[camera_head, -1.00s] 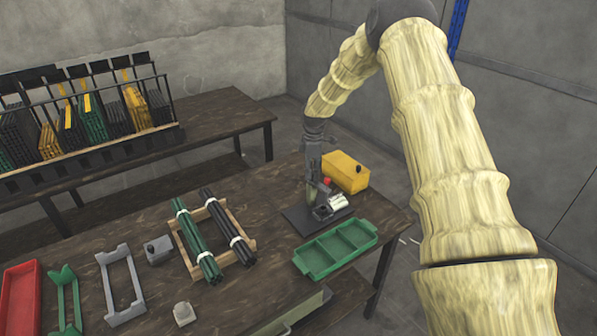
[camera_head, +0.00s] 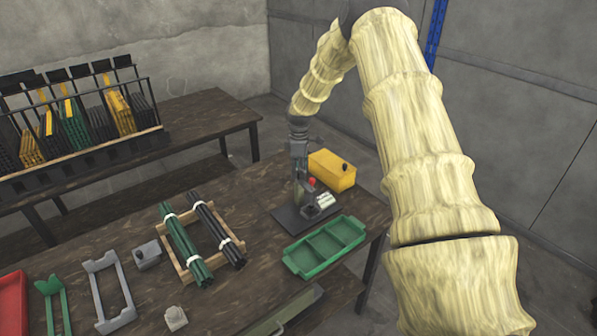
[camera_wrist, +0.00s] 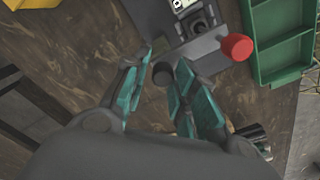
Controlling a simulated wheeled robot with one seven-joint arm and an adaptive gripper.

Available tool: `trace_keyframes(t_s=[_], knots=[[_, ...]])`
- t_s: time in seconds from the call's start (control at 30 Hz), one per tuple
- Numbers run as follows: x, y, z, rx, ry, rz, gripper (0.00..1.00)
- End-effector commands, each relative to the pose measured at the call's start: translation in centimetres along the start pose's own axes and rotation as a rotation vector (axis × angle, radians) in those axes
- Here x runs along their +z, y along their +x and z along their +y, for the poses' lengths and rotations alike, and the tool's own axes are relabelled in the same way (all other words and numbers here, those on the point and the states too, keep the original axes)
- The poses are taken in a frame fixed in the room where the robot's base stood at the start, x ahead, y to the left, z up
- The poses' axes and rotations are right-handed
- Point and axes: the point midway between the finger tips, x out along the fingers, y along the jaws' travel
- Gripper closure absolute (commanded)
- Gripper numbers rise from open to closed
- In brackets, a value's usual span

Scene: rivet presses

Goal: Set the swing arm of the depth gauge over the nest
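The depth gauge stands on a dark base plate (camera_head: 290,218) at the far right corner of the table. Its red knob (camera_head: 311,181) shows beside my gripper (camera_head: 300,188), and also in the wrist view (camera_wrist: 237,46). A grey arm-like bar (camera_wrist: 208,56) reaches from near my right finger toward the red knob. The block with a dark round opening (camera_wrist: 199,25), seemingly the nest, lies beyond the bar. My gripper (camera_wrist: 165,66) has its teal fingers apart, one on each side of a dark round post top (camera_wrist: 162,74). I cannot tell whether the fingers touch it.
A yellow box (camera_head: 332,170) stands just behind the gauge. A green compartment tray (camera_head: 325,246) lies in front, near the table edge. A wooden rack (camera_head: 182,262) with green and black rod bundles is to the left. Grey brackets and a small grey box (camera_head: 147,254) lie further left.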

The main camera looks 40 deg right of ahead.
Motion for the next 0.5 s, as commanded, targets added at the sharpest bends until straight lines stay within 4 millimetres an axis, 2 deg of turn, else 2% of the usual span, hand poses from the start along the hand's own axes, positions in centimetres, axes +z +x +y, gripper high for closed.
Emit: trace_keyframes(t_s=[0.37, 0.5], knots=[[0.05, 0.1, -0.18, -0.004, -0.001, -0.002, 0.58], [0.02, -0.76, -0.15, -0.003, -0.001, -0.001, 0.58]])
